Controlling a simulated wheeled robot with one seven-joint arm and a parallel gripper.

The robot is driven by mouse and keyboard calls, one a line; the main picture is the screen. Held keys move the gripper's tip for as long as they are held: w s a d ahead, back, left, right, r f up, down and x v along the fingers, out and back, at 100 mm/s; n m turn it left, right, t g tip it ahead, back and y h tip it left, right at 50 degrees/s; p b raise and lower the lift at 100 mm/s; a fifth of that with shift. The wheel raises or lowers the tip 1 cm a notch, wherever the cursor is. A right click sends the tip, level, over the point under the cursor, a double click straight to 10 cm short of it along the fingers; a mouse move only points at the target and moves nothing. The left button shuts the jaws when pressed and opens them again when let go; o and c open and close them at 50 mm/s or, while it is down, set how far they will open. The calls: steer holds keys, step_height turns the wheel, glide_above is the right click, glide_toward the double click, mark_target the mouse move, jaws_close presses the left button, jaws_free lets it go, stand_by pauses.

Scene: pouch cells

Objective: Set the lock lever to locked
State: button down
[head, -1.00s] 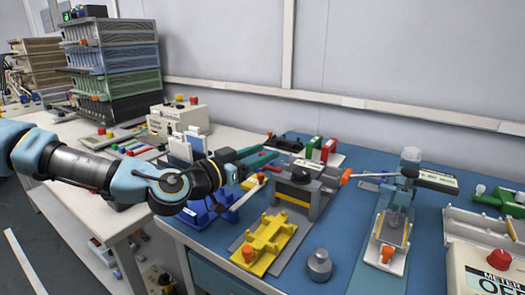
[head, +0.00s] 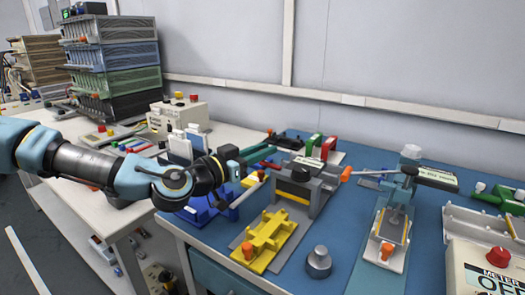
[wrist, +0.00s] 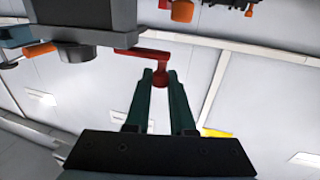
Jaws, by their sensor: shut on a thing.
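The red lock lever (wrist: 158,56) shows in the wrist view as a red bar ending in a rounded knob, beside a dark grey block (wrist: 85,38). My gripper (wrist: 160,78) has dark green fingers, shut on the knob end of the lever between their tips. In the head view my gripper (head: 268,158) reaches right over the blue table, behind the yellow fixture and close to the grey fixture (head: 311,192). I cannot make out the lever in the head view. Whether it stands at locked cannot be read.
A yellow fixture (head: 266,240) and a grey knobbed weight (head: 319,262) are at the front of the blue table. A press with a long handle (head: 397,205) stands to the right, and a meter box (head: 490,265) at far right. A blue fixture (head: 205,208) lies under my wrist.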

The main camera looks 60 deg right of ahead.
steer(key=shift+s+a+t, duration=0.1)
steer(key=shift+t, duration=0.2)
steer(key=shift+s+a+n+t+y+b, duration=0.55)
steer(key=shift+n+t+y, duration=0.75)
steer(key=shift+n+t, duration=1.4)
steer(key=shift+s+a+n+t+y+b, duration=0.55)
steer(key=shift+n+t+y, duration=1.1)
steer(key=shift+t, duration=1.8)
steer(key=shift+s+a+n+t+y+b, duration=0.25)
steer(key=shift+a+n+t+y+b, duration=0.6)
steer(key=shift+n+t, duration=2)
steer(key=shift+t+y, duration=0.4)
steer(key=c, duration=0.8)
jaws_free()
steer(key=shift+o, duration=0.2)
step_height(320, 180, up, 10)
